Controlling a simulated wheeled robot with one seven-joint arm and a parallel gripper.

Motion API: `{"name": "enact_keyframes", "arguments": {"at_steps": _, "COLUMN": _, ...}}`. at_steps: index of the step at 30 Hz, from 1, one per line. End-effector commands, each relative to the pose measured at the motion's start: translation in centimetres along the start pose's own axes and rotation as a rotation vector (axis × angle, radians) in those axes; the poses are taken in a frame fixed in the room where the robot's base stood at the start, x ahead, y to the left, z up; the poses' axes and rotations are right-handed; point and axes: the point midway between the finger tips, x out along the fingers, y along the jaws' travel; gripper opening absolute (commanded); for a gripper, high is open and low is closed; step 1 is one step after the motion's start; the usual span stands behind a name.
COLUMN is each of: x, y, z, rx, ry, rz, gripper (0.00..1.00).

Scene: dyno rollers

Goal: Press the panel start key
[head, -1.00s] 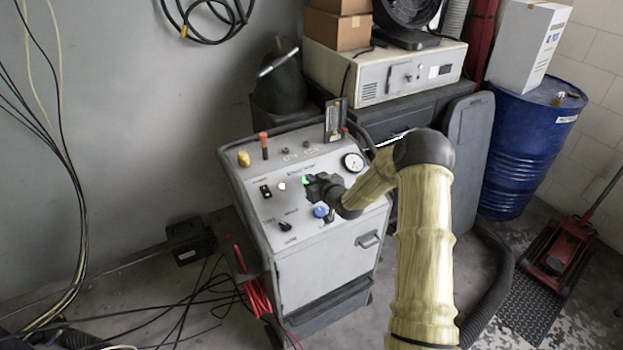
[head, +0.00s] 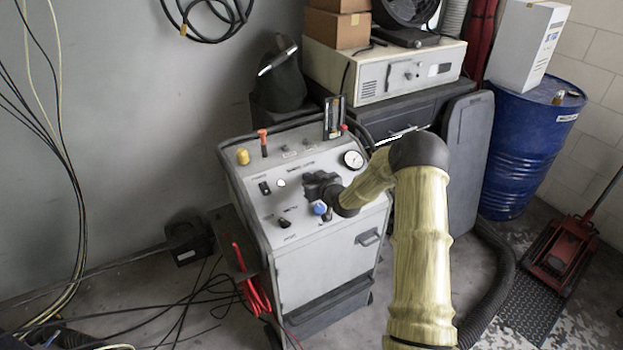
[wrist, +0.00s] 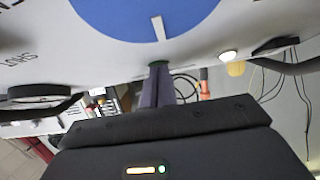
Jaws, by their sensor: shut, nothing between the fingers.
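The control panel (head: 262,215) is the sloped top of a grey wheeled cabinet. My gripper (head: 308,180) is shut and empty, low over the middle of the panel. In the wrist view its closed fingers (wrist: 158,84) reach the panel, with their tips at a small green key (wrist: 157,63). Only a thin green rim of that key shows; the fingers cover the rest, and I cannot tell whether it is pressed in. In the head view my gripper hides the key. The blue knob (head: 319,208) is just below my gripper, and large in the wrist view (wrist: 135,14).
A white button (head: 281,183), a black rocker switch (head: 265,188) and a black selector (head: 284,223) lie left of my gripper. A round gauge (head: 353,160) is to the right. A yellow knob (head: 243,157) and an orange-topped lever (head: 263,143) stand at the back edge.

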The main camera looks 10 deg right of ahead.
Motion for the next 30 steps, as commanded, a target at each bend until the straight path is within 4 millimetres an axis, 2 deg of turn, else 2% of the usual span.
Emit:
{"name": "enact_keyframes", "arguments": {"at_steps": 1, "x": 0.1, "y": -0.1, "z": 0.7, "rx": 0.004, "ry": -0.013, "rz": -0.001, "gripper": 0.0}}
{"name": "enact_keyframes", "arguments": {"at_steps": 7, "x": -0.1, "y": -0.1, "z": 0.5, "rx": 0.004, "ry": -0.015, "rz": -0.002, "gripper": 0.0}}
{"name": "enact_keyframes", "arguments": {"at_steps": 14, "x": -1.7, "y": -0.2, "z": -1.9, "rx": 0.001, "ry": -0.008, "rz": -0.003, "gripper": 0.0}}
{"name": "enact_keyframes", "arguments": {"at_steps": 17, "x": -2.8, "y": -0.2, "z": -3.5, "rx": -0.002, "ry": 0.0, "rz": -0.004, "gripper": 0.0}}
{"name": "enact_keyframes", "arguments": {"at_steps": 19, "x": -3.9, "y": 0.0, "z": -3.0, "rx": -0.002, "ry": 0.0, "rz": -0.001, "gripper": 0.0}}
{"name": "enact_keyframes", "arguments": {"at_steps": 30, "x": -10.6, "y": 0.0, "z": -3.1, "rx": -0.002, "ry": 0.003, "rz": -0.001, "gripper": 0.0}}
